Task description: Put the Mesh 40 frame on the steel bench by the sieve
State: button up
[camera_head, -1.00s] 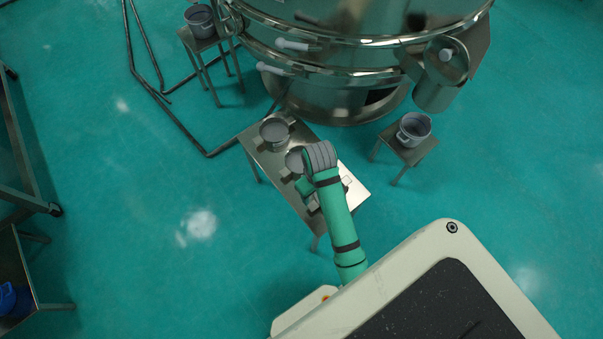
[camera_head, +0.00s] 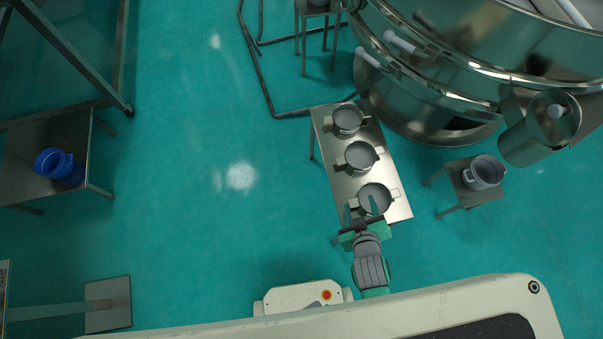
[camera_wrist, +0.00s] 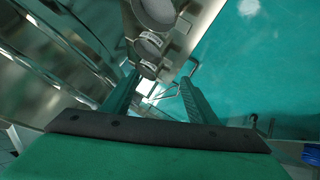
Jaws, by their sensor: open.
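The steel bench (camera_head: 335,163) stands by the big sieve (camera_head: 420,75). Three round grey mesh frames sit on it in a row: a far frame (camera_head: 348,118), a middle frame (camera_head: 360,156) and a near frame (camera_head: 377,194). I cannot read any label, so I cannot tell which is Mesh 40. My gripper (camera_head: 361,208) is open and empty over the bench's near end, its fingers beside or over the near frame. In the wrist view, the frames line up beyond the open fingers (camera_wrist: 160,78), on the bench surface (camera_wrist: 190,35).
A small stool with a grey pot (camera_head: 483,172) stands right of the bench. Another stool (camera_head: 317,12) is at the back. A side table holds a blue container (camera_head: 58,165) at left. Black tubing (camera_head: 258,80) lies behind the bench. The floor left of the bench is clear.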

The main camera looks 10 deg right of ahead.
jog(key=s+a+r+m+t+y, duration=0.1)
jog(key=s+a+r+t, duration=0.2)
jog(key=a+r, duration=0.4)
jog(key=s+a+r+m+t+y, duration=0.1)
jog(key=s+a+r, duration=0.5)
jog(key=a, duration=0.8)
jog(key=shift+r+m+t+y, duration=0.3)
jog(key=shift+r+m+t, duration=0.45)
jog(key=shift+t, duration=0.25)
jog(key=shift+s, duration=0.1)
